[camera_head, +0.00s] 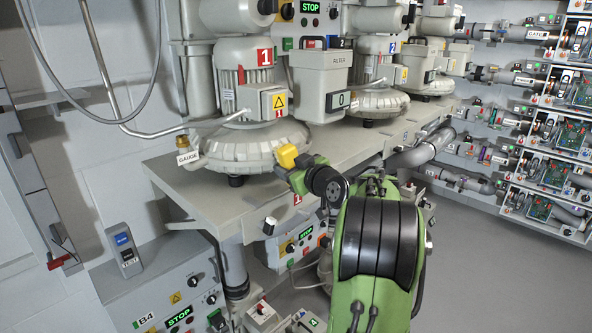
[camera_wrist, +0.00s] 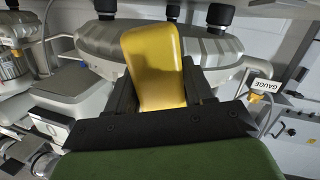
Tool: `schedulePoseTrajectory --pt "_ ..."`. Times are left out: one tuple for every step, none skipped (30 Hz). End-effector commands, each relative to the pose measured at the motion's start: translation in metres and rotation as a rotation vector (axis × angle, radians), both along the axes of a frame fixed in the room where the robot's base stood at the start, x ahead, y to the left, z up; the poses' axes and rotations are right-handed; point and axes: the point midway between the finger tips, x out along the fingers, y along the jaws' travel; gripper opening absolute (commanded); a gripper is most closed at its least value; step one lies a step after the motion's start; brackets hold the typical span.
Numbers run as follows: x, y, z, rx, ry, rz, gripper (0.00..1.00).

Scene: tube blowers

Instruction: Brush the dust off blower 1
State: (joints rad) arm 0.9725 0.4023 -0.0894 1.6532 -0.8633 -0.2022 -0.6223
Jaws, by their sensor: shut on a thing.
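Blower 1 (camera_head: 240,146), a pale grey ribbed machine with a red "1" label, stands on a grey bench; its round housing also shows in the wrist view (camera_wrist: 95,44). My gripper (camera_head: 296,164) is at the front right of that housing, over the bench edge. It is shut on a yellow block-like object (camera_head: 287,156), which fills the space between the dark fingers in the wrist view (camera_wrist: 154,62). The yellow object overlaps the housing in both views; I cannot tell whether they touch. No bristles are visible on it. I cannot make out dust on the housing.
A grey filter box (camera_head: 321,86) marked 0 stands right of blower 1. A GAUGE tag (camera_head: 188,157) hangs at its left. Blowers 2 (camera_head: 372,90) and 3 stand further back. Control panels with STOP displays sit below the bench (camera_head: 205,200). Grey floor is clear at right.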

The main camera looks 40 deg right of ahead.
Motion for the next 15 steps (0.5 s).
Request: schedulePoseTrajectory --pt "0.001 0.003 0.001 -0.002 -0.002 0.002 0.28" --pt "0.002 0.006 0.001 -0.003 -0.003 0.003 0.28" --pt "0.003 0.010 0.000 -0.003 -0.003 0.005 0.28" --pt "0.004 0.013 0.000 -0.004 -0.003 0.004 0.28" --pt "0.004 0.016 0.000 -0.004 -0.003 0.004 0.28" --pt "0.005 0.020 -0.001 -0.003 -0.003 0.005 0.28" --pt "0.006 0.023 -0.001 -0.003 -0.003 0.005 0.28" --pt "0.007 0.026 -0.001 -0.003 -0.002 0.004 0.28" --pt "0.008 0.030 -0.001 -0.004 -0.003 0.005 0.28" --pt "0.009 0.033 -0.001 -0.003 -0.002 0.005 0.28" --pt "0.009 0.034 -0.001 -0.002 -0.003 0.004 0.28" --pt "0.009 0.035 0.000 -0.002 -0.002 0.003 0.28" --pt "0.009 0.035 0.001 -0.001 -0.002 0.003 0.28" --pt "0.009 0.035 0.003 -0.001 -0.001 0.003 0.28" --pt "0.009 0.035 0.006 -0.002 -0.002 0.003 0.28"
